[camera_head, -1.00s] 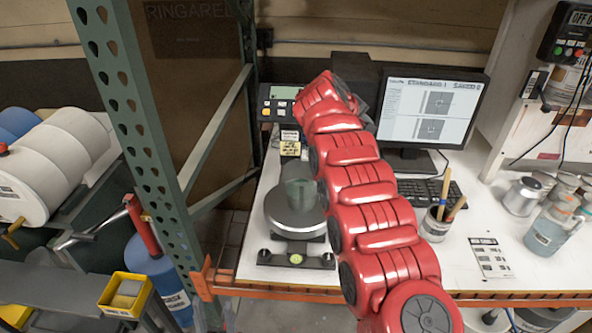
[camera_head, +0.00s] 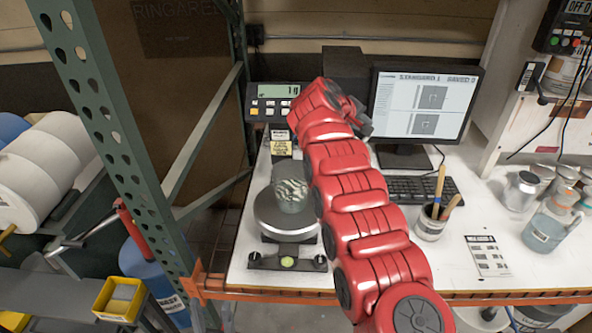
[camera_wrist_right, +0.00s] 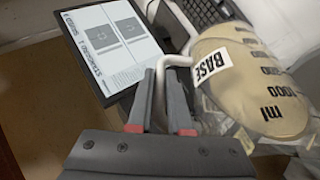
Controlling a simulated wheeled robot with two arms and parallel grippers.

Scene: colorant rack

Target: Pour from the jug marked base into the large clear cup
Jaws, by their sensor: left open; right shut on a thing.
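The large clear cup (camera_head: 291,193) stands upright on the round scale plate (camera_head: 286,224) in the head view. Its inside looks mottled grey-green. My right arm crosses the head view from the lower right and hides its gripper and the jug there. In the right wrist view, my right gripper (camera_wrist_right: 164,108) is shut on the pale handle (camera_wrist_right: 168,66) of the jug marked base (camera_wrist_right: 255,72). The jug looks cream-coloured, with a BASE label and ml marks. Its spout is hidden, so I cannot tell whether anything flows. I make out no left gripper.
The monitor (camera_head: 428,105) and keyboard (camera_head: 424,189) stand right of my arm. A green rack post (camera_head: 95,100) rises on the left. The lit scale display (camera_head: 278,90) stands behind the cup.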

